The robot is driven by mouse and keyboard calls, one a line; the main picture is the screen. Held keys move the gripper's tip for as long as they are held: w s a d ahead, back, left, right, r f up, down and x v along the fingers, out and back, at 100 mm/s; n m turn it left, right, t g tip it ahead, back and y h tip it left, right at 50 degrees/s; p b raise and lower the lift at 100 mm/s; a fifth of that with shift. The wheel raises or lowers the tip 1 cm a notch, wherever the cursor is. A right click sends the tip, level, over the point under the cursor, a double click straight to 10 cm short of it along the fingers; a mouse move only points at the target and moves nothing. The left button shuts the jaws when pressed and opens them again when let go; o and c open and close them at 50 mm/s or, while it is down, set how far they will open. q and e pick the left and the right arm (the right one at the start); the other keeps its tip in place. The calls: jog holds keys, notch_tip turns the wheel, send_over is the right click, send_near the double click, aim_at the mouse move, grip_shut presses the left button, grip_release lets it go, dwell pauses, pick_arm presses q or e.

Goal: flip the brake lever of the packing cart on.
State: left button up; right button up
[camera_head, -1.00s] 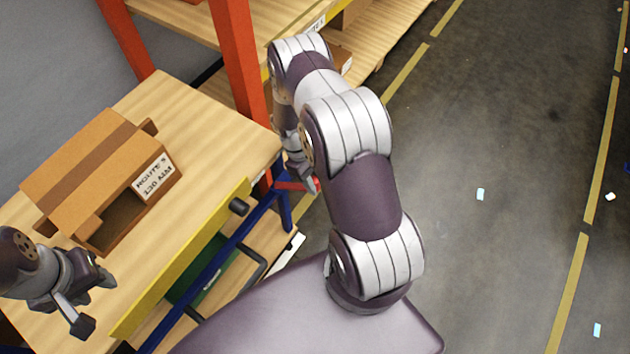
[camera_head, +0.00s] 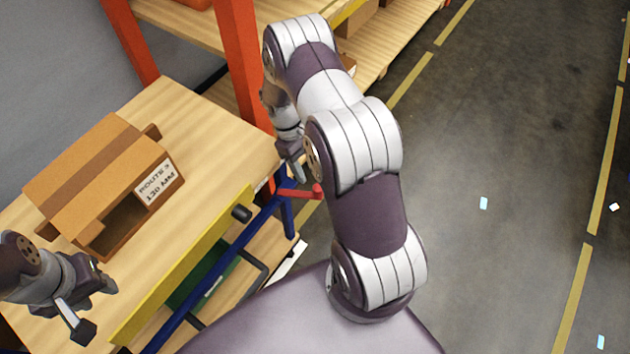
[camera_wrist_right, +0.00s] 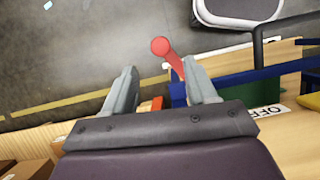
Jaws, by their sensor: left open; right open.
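The red brake lever (camera_head: 301,193) with a round knob sticks out to the right from the blue frame of the packing cart (camera_head: 262,225). In the right wrist view the lever (camera_wrist_right: 168,55) shows its knob beyond the fingertips, with its arm just left of the right-hand finger. My right gripper (camera_wrist_right: 162,88) is open, with nothing held between its fingers. In the head view my right gripper (camera_head: 295,166) is just above the lever and partly hidden by my arm. My left gripper (camera_head: 95,305) is open and empty over the left front of the cart top.
An open cardboard box (camera_head: 105,190) stands on the wooden cart top (camera_head: 205,120). A yellow rail (camera_head: 185,265) edges the cart. An orange rack post (camera_head: 243,65) and shelves stand behind. The floor (camera_head: 500,140) at right is mostly clear.

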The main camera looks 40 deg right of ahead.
jog(key=v, duration=0.4)
jog(key=shift+w+r, duration=0.1)
jog(key=s+a+r+m+t+p, duration=0.1)
jog(key=s+a+r+t, duration=0.1)
jog(key=s+a+r, duration=0.3)
jog(key=s+a+r+m+t+y+p, duration=0.1)
jog(key=s+a+r, duration=0.5)
jog(key=r, duration=0.6)
jog(key=a+t+p, duration=0.1)
jog(key=t, duration=0.1)
jog(key=shift+r+m+t, duration=0.3)
